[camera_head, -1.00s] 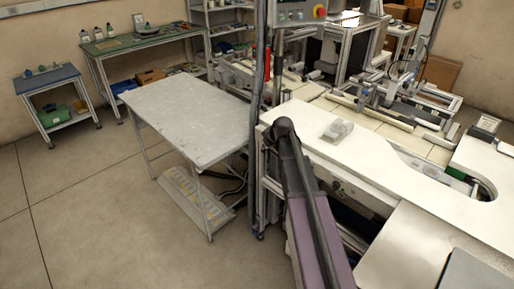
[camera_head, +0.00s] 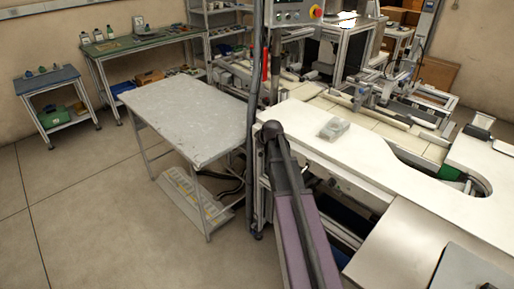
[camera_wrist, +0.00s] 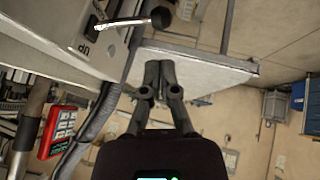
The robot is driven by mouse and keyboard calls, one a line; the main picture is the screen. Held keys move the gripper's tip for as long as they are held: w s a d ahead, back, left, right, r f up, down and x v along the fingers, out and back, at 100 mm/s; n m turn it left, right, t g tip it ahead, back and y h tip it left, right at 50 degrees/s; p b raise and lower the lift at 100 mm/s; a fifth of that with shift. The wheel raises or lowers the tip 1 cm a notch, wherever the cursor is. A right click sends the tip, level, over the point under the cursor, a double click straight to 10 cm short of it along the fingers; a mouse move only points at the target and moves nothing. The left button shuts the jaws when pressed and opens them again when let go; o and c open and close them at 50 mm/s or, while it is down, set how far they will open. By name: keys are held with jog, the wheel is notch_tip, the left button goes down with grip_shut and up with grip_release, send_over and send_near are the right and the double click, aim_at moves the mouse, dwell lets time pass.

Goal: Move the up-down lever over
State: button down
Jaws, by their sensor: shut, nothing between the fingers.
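The lever (camera_wrist: 125,22) shows in the wrist view, a metal rod ending in a black knob (camera_wrist: 160,17). It is mounted on a pale panel (camera_wrist: 60,27), which carries the label "UP" (camera_wrist: 83,48), seen upside down. My gripper (camera_wrist: 158,65) is shut and empty. In the wrist view its fingertips are below the knob, with a visible gap between them. How far apart they are in depth I cannot tell. In the head view I cannot make out the lever or the gripper; only my arm shows there.
A grey table (camera_head: 190,118) stands left of the machine; it also shows behind my fingertips in the wrist view (camera_wrist: 195,62). A dark cable (camera_wrist: 100,112) and a red device (camera_wrist: 57,132) are left of my gripper. The white worktop (camera_head: 370,155) is right of my arm. Floor at the left is clear.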

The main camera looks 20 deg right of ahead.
jog(key=shift+d+r+p, duration=0.1)
jog(key=shift+r+p, duration=0.2)
jog(key=shift+r, duration=0.2)
jog(key=s+a+r+p, duration=0.4)
jog(key=s+r+p, duration=0.2)
jog(key=r+p, duration=0.4)
jog(key=shift+s+r, duration=0.2)
jog(key=shift+s, duration=0.15)
dwell(0.6)
jog(key=shift+a, duration=0.15)
dwell(0.3)
